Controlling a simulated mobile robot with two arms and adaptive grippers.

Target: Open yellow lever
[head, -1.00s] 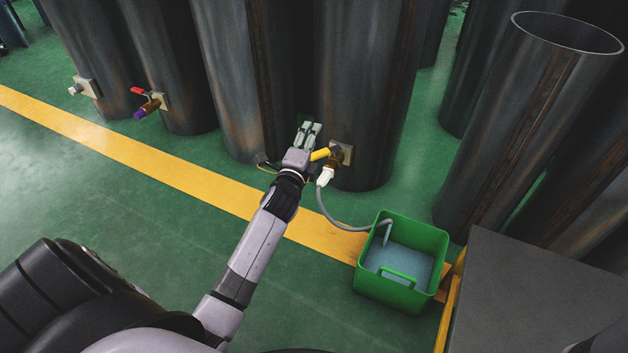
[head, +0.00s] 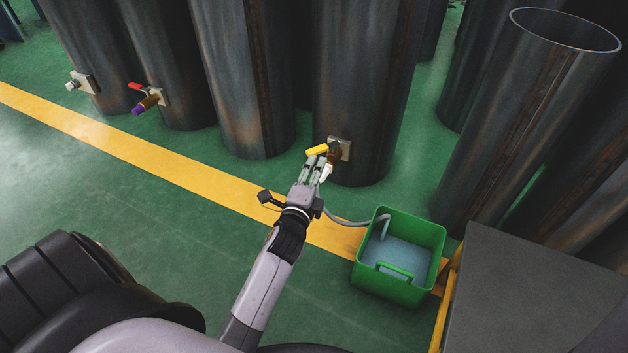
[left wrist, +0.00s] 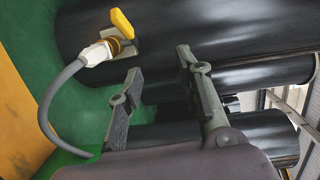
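The yellow lever (head: 317,149) sits on a brass valve (head: 334,157) on the lower side of a dark cylinder. It also shows in the left wrist view (left wrist: 122,23), at the upper left, beside the white hose fitting (left wrist: 97,53). My left gripper (head: 312,166) is just in front of and below the lever in the head view. In the left wrist view its two fingers (left wrist: 160,95) are spread apart with nothing between them, and the lever lies beyond and to the left of them. My right gripper is not in view.
A grey hose (head: 345,221) runs from the valve to a green bin (head: 402,289) of liquid. A red-handled valve (head: 148,97) is on another cylinder at left. A grey-topped table (head: 540,290) stands at right. Floor left of my arm is clear.

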